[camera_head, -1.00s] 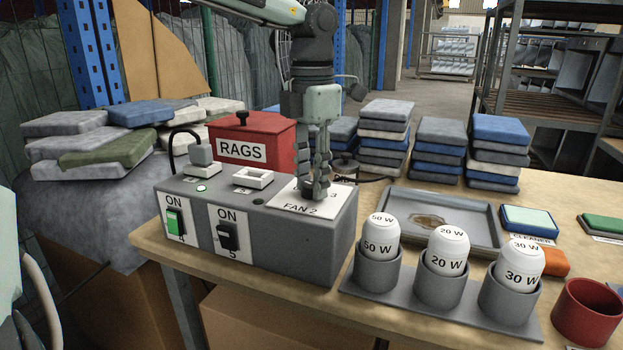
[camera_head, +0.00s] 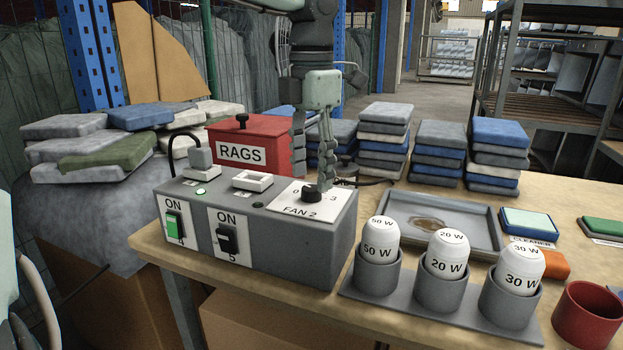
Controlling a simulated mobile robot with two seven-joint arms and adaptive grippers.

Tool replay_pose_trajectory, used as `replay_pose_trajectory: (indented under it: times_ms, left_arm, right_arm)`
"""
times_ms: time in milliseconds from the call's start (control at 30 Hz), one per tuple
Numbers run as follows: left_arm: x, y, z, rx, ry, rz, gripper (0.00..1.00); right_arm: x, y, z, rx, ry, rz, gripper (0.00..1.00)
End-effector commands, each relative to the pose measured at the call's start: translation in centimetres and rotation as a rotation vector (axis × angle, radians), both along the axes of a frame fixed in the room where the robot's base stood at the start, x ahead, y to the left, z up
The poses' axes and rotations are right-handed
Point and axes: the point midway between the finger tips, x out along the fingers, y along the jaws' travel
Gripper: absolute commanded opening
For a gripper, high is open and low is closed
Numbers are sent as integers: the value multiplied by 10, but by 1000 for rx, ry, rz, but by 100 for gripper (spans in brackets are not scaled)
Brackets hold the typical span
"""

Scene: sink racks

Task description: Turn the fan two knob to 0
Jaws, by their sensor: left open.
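The fan 2 knob (camera_head: 309,195) is a small dark knob on a white dial plate (camera_head: 298,209) marked "FAN 2", on the right part of the grey control box (camera_head: 318,235). The digits 0 and 3 show on the plate. The exact direction of the knob's pointer is too small to tell. My left gripper (camera_head: 313,168) comes down from above and is open, with its fingers spread behind and above the knob. One finger is near the knob's right side; I cannot tell whether it touches. My right gripper is not in view.
The box also bears a green-lit switch (camera_head: 175,226), a dark switch (camera_head: 227,238) and a plug (camera_head: 200,156). A red rags box (camera_head: 262,137) stands behind. Bulbs in grey holders (camera_head: 443,262) and a grey tray (camera_head: 468,212) are to the right.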

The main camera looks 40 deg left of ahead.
Motion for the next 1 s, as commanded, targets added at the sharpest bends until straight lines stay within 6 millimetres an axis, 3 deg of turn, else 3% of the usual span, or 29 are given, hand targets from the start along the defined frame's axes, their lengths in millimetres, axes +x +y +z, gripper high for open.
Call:
replay_pose_trajectory:
  times_ms: [200, 400, 600, 1000]
  left_arm:
    - [1, 0, 49, 1, -3, 1, 51]
    - [1, 0, 82, 1, -3, 1, 51]
    - [0, 0, 95, -1, 0, 0, 51]
    - [0, 0, 96, -1, 0, 0, 51]
  right_arm:
    - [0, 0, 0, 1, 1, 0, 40]
    - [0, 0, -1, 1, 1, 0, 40]
    - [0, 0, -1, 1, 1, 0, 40]
    - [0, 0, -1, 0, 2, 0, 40]
